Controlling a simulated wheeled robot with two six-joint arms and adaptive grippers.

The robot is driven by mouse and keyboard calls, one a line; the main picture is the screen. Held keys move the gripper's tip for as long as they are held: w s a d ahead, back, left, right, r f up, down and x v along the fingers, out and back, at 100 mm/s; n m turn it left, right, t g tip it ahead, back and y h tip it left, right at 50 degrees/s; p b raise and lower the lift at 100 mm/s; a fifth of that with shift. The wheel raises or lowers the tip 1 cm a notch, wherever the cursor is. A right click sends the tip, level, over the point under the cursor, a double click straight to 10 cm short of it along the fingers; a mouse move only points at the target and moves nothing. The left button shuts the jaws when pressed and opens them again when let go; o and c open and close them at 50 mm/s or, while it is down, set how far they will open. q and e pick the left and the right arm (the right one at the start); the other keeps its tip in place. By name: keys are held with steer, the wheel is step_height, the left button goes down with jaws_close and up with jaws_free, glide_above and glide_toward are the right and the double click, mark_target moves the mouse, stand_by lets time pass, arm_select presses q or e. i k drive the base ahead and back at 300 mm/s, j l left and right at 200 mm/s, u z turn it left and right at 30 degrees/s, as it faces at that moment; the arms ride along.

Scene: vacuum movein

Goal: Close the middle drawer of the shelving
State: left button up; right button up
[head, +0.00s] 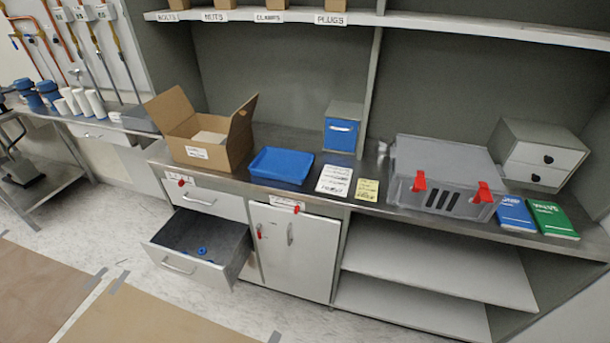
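The grey shelving unit has a steel worktop (310,193) with drawers at its left. A drawer (185,262) below the top one is pulled well out, with a silver bar handle on its pale front. A few small blue parts (203,251) lie inside it. The drawer above it (207,200) is shut and has a red tag. Whatever lies directly beneath the open drawer is hidden by it. Neither of my grippers is in the head view.
A shut cabinet door (297,255) is right of the open drawer; open shelves (435,268) are further right. The worktop holds an open cardboard box (212,140), a blue tray (280,166) and a grey case (440,170). The floor (250,312) before the drawer looks clear.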

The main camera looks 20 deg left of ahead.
mark_target(229, 243)
steer(key=u, duration=1.7)
